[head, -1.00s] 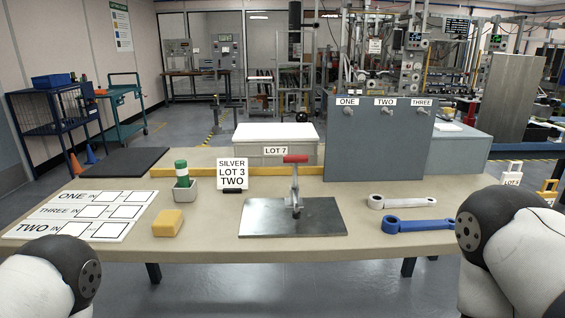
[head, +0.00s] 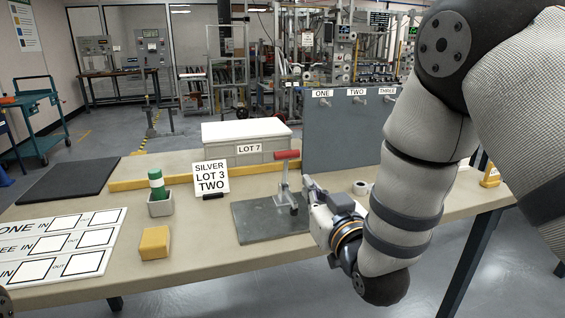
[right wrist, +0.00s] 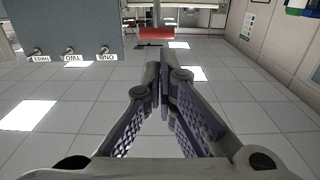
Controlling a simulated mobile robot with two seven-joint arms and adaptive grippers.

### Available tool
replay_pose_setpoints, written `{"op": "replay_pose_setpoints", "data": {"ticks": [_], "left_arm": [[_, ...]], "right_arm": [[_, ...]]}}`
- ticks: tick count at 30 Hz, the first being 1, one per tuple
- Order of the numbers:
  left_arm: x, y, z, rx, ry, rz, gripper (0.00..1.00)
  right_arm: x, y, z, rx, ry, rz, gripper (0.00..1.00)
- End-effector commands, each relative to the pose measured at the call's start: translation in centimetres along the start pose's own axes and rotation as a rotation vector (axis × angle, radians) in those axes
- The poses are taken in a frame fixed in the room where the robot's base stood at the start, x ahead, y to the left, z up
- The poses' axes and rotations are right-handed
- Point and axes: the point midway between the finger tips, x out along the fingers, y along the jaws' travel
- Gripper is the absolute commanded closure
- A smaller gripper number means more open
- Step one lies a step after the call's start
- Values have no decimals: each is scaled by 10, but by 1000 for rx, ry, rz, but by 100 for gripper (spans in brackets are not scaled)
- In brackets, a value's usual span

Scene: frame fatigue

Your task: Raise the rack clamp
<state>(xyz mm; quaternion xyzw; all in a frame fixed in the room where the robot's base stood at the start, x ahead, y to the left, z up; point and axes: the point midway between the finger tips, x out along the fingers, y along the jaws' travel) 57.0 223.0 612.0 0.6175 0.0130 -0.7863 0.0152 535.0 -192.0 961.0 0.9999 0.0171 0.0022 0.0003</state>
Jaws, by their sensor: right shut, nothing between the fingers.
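The clamp is a metal toggle clamp (head: 285,186) with a red handle (head: 287,155), standing upright on a grey metal plate (head: 262,224). The red handle also shows in the right wrist view (right wrist: 155,35), ahead of the fingertips. My right gripper (head: 308,183) is just right of the clamp, below the red handle, seen small and partly from behind. In the right wrist view my right gripper (right wrist: 161,78) has its fingers together, with nothing between them, and apart from the handle. My left gripper is out of view.
A grey panel with hooks (head: 340,140) stands behind the clamp. Left of the clamp are a card stand (head: 211,177), a green-capped bottle (head: 156,184) in a cup and a yellow block (head: 155,242). My right arm covers most of the wrenches; one ring end (head: 361,187) shows.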

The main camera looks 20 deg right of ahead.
Motion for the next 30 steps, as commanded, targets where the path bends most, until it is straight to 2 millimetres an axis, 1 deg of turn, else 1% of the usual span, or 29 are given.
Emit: {"op": "replay_pose_setpoints", "data": {"ticks": [5, 8, 11, 21, 24, 27, 30], "left_arm": [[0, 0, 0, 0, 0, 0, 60], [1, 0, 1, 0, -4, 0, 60], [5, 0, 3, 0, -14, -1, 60], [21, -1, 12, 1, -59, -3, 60], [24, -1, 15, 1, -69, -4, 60], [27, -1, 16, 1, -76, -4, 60], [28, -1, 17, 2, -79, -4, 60]], "right_arm": [[0, 0, 1, 0, -2, 0, 100], [6, 0, 2, 0, -2, 0, 100], [21, 0, 3, 0, -4, 0, 100], [96, 0, 6, 0, -6, 0, 100], [114, 0, 6, 0, -6, 0, 100], [128, 0, 5, 0, -7, 0, 100], [136, 0, 4, 0, -5, 0, 100]]}}
